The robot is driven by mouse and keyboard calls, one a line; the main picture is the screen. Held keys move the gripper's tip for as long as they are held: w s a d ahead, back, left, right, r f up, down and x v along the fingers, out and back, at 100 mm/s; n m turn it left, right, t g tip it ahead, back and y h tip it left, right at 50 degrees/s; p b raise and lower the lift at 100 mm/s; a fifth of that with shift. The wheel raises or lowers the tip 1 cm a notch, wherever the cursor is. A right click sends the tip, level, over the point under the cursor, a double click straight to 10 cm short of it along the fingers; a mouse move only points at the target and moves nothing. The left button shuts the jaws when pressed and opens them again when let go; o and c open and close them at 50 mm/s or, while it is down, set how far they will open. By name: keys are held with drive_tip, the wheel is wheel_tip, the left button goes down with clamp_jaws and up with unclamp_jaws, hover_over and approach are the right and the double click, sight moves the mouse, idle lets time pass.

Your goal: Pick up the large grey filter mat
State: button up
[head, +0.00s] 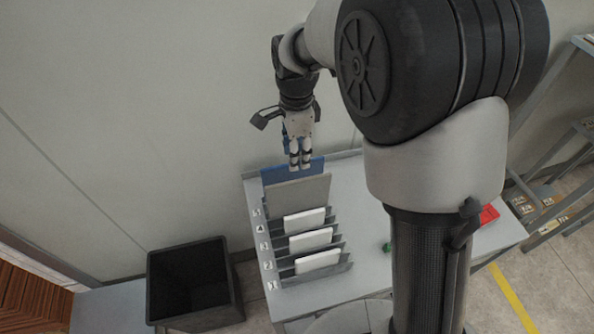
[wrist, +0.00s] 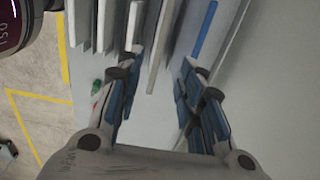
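The large grey filter mat (head: 298,196) stands upright in a numbered rack (head: 339,270) on the table, just in front of a taller blue mat (head: 275,176). My gripper (head: 300,163) points down above the back of the rack and covers part of the blue mat in the head view. In the wrist view my gripper (wrist: 163,75) is open and empty, its fingers apart. The grey mat's edge (wrist: 161,45) shows in the gap between them, and the blue mat's edge (wrist: 204,30) lies to its right. I cannot tell the height left above the grey mat.
Several white mats, one at the front (head: 318,261), stand in the nearer slots. A black bin (head: 190,285) is left of the table (head: 258,198). A small green item (head: 386,247) and a red item (head: 489,214) lie to the right. A wall is behind.

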sight(297, 180)
wheel_tip(297, 180, down, 12)
drive_tip(key=shift+w+r+b, duration=0.1)
drive_tip(key=shift+w+b, duration=0.05)
drive_tip(key=shift+b, duration=0.6)
drive_tip(key=shift+d+f+b, duration=0.15)
drive_tip(key=shift+d+f, duration=0.05)
drive_tip(key=shift+f, duration=1.2)
drive_tip(key=shift+d+f+b, duration=0.15)
drive_tip(key=shift+f, duration=1.2)
clamp_jaws()
